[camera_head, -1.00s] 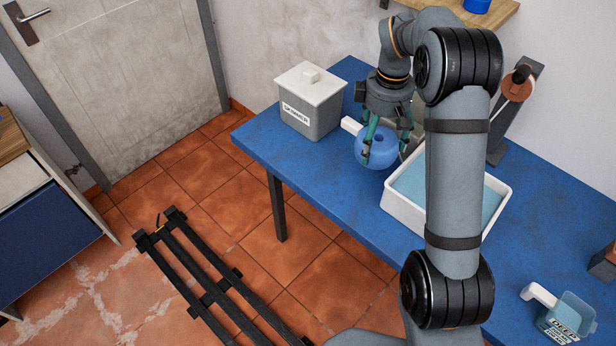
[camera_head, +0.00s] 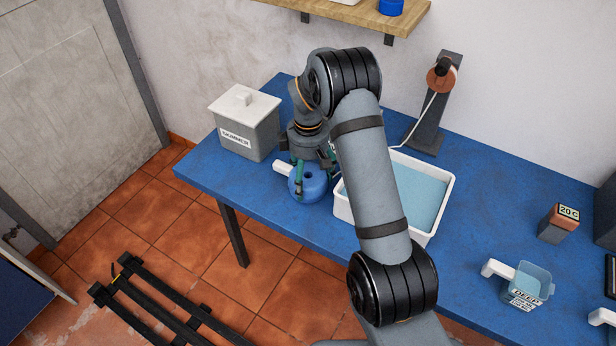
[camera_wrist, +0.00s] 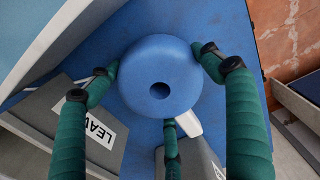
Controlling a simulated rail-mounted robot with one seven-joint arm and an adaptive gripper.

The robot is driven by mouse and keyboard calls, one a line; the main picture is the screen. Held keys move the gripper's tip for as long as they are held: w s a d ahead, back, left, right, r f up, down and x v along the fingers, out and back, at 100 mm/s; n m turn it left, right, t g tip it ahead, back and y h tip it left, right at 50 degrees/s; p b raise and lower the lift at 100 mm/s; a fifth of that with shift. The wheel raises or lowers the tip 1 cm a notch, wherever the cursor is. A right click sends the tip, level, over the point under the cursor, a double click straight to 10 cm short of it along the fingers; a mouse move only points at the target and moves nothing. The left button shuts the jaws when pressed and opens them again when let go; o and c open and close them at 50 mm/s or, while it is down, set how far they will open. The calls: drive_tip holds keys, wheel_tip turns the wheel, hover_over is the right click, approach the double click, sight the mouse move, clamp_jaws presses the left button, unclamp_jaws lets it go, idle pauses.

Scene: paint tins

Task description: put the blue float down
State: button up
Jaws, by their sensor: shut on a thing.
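The blue float (camera_head: 308,188) is a round ball-like body with a dark hole, near the front left edge of the blue table (camera_head: 270,213). In the wrist view the float (camera_wrist: 150,62) sits between the green fingers of my gripper (camera_wrist: 156,66), which are shut on it at its sides. In the head view my gripper (camera_head: 314,178) points down over the table, and its fingers partly cover the float. A white handle-like piece (camera_head: 284,167) shows beside the float. I cannot tell whether the float touches the table.
A grey box with a white lid, labelled SKIMMER (camera_head: 250,135), stands left of my gripper. A white tray of light blue water (camera_head: 446,200) is close on the right. A stand (camera_head: 428,130) is behind, and a clear cup labelled DEEP (camera_head: 530,285) is front right.

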drive_tip(key=shift+r, duration=0.1)
drive_tip(key=shift+f, duration=0.2)
drive_tip(key=o, duration=1.2)
drive_tip(key=shift+o, duration=0.2)
drive_tip(key=shift+r, duration=0.1)
wheel_tip(320, 180, up, 12)
drive_tip(key=shift+r, duration=0.1)
